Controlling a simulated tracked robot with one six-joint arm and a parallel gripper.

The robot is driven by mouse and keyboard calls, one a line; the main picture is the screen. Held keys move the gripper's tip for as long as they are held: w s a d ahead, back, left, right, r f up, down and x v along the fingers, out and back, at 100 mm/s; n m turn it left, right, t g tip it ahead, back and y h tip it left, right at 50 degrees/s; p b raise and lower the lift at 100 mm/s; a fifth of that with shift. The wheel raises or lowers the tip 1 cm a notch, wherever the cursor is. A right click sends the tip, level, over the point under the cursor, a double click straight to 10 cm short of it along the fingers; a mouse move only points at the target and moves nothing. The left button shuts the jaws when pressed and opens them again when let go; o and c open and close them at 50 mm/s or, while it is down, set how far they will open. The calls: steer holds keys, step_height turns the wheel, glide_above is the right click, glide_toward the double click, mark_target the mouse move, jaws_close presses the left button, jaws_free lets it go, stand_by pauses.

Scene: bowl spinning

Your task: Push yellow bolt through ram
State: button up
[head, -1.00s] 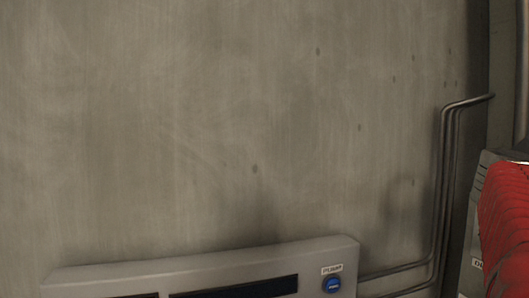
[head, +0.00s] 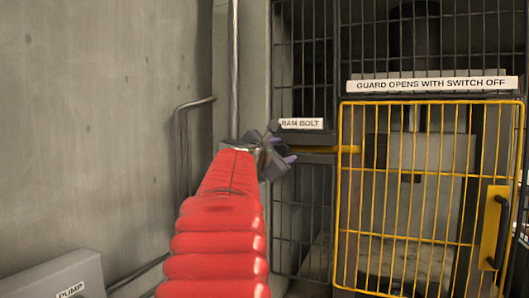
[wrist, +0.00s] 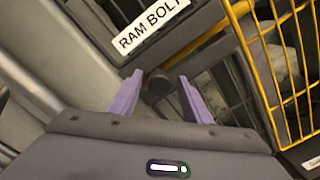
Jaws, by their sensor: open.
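A yellow mesh guard (head: 405,235) with a dark handle (head: 496,230) closes the right side, under a "guard opens with switch off" sign (head: 432,84). Dark mesh (head: 303,220) stands left of it. A pump panel (head: 60,280) and pipes (head: 183,140) are at the left.

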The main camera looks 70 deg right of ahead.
jaws_close()
stand_by(0.4)
